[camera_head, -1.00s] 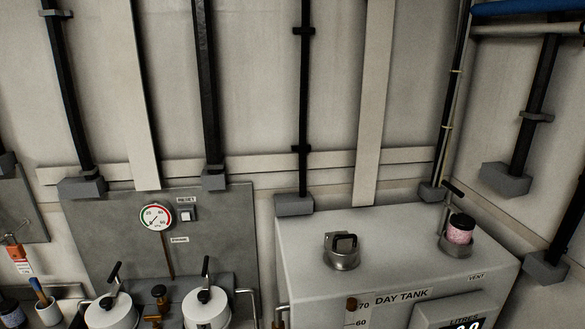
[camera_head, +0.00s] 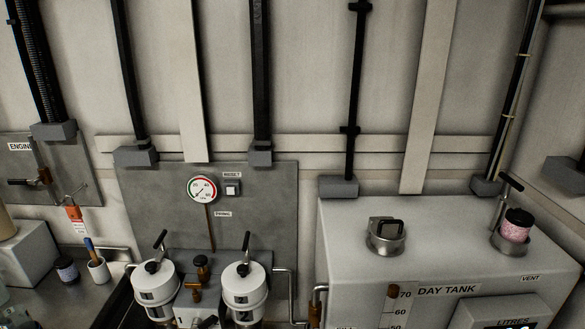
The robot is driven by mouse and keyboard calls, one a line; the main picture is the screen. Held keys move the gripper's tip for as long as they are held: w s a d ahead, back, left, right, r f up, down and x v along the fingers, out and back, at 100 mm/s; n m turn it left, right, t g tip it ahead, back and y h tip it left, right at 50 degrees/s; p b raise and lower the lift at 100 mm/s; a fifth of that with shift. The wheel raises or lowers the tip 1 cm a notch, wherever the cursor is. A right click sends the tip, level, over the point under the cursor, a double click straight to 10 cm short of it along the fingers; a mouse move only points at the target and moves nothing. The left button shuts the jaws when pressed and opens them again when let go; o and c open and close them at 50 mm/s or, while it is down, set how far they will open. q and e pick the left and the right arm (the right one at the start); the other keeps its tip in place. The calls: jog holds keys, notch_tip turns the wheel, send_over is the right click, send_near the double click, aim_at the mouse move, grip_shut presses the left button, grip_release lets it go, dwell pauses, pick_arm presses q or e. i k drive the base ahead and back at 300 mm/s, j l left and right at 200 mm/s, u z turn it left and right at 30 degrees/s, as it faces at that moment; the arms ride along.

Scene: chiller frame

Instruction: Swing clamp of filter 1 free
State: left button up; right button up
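Two white filter housings stand side by side below the grey gauge panel. The left housing (camera_head: 155,284) has a black-handled clamp (camera_head: 158,244) on its lid, with the handle tilted up. The right housing (camera_head: 243,285) has a like black-handled clamp (camera_head: 245,250), also pointing up. Neither of my grippers is in view.
A grey day tank (camera_head: 345,235) stands close on the right, with a filler cap (camera_head: 386,232) and a pink jar (camera_head: 515,225) on top. At left are a brush cup (camera_head: 98,270), a small jar (camera_head: 66,268) and a red tag (camera_head: 75,213). A pressure gauge (camera_head: 202,190) is on the panel.

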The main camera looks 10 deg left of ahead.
aim_at(159, 243)
jog(key=u, duration=1.3)
